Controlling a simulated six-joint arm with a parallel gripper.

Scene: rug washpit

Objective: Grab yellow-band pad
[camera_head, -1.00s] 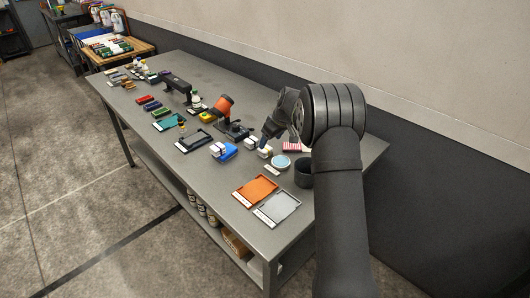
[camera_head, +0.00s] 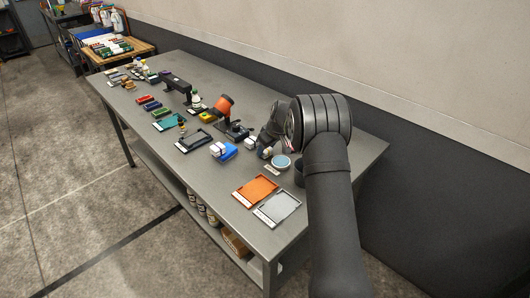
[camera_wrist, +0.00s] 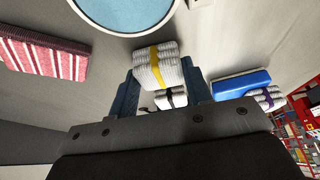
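The yellow-band pad (camera_wrist: 155,65) is a white ribbed bundle with a yellow strap, in the upper middle of the wrist view. My gripper (camera_wrist: 160,68) is open, with one blue finger at each side of the pad; I cannot tell whether they touch it. In the head view my gripper (camera_head: 265,146) is low over the table by the pad, which is partly hidden there. A similar pad with a black band (camera_wrist: 170,98) shows between the fingers, nearer the gripper body in the picture.
A purple-band pad (camera_wrist: 267,98) lies at a blue tray (camera_wrist: 240,84). A round light-blue dish (camera_head: 281,162) and a red-striped cloth (camera_wrist: 45,52) are close by. Orange (camera_head: 255,189) and grey (camera_head: 277,208) trays lie nearer. An orange-headed device (camera_head: 224,108) stands to the left.

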